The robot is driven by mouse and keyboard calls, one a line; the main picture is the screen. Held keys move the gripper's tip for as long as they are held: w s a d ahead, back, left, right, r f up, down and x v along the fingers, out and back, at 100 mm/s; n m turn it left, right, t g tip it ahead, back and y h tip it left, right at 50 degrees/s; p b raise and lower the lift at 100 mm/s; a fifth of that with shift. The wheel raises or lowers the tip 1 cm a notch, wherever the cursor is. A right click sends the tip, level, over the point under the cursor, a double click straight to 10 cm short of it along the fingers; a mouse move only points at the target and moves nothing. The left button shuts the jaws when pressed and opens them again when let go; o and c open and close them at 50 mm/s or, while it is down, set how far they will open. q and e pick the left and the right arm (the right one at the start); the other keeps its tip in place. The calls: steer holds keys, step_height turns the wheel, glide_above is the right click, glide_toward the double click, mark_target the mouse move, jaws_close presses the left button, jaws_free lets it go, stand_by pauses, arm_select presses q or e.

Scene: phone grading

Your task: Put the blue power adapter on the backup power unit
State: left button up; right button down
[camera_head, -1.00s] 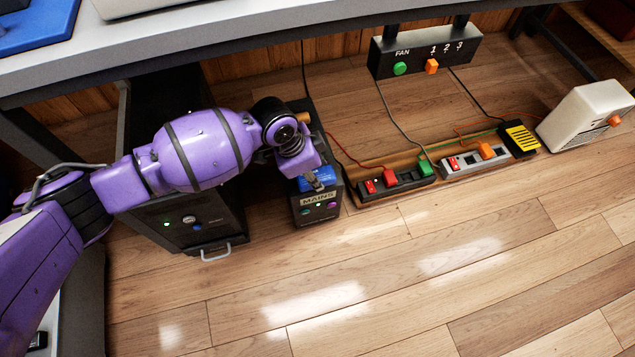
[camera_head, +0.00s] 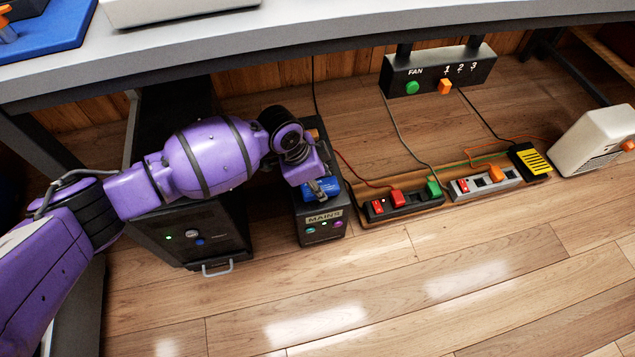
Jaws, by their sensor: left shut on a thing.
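The blue power adapter (camera_head: 320,190) shows under the fingers of my left gripper (camera_head: 325,187), at the front top of a black box labelled MAINS (camera_head: 323,217). My left gripper is shut on the adapter. I cannot tell whether the adapter still touches the box. A larger black cabinet (camera_head: 212,245) with a green light and a front handle stands left of the box. It looks like the backup power unit; its label is too small to read. My left arm passes over the cabinet and hides part of its top. My right gripper is not in view.
Power strips with a red plug (camera_head: 397,197), a green plug (camera_head: 433,187) and an orange plug (camera_head: 495,173) lie to the right, with loose cables. A fan switch box (camera_head: 440,70) hangs under the desk (camera_head: 300,38). The wooden floor in front (camera_head: 430,300) is clear.

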arm_select(q)
steer(key=shift+f, duration=0.5)
steer(key=o, duration=1.3)
steer(key=shift+o, duration=0.2)
steer(key=shift+v, duration=3.75)
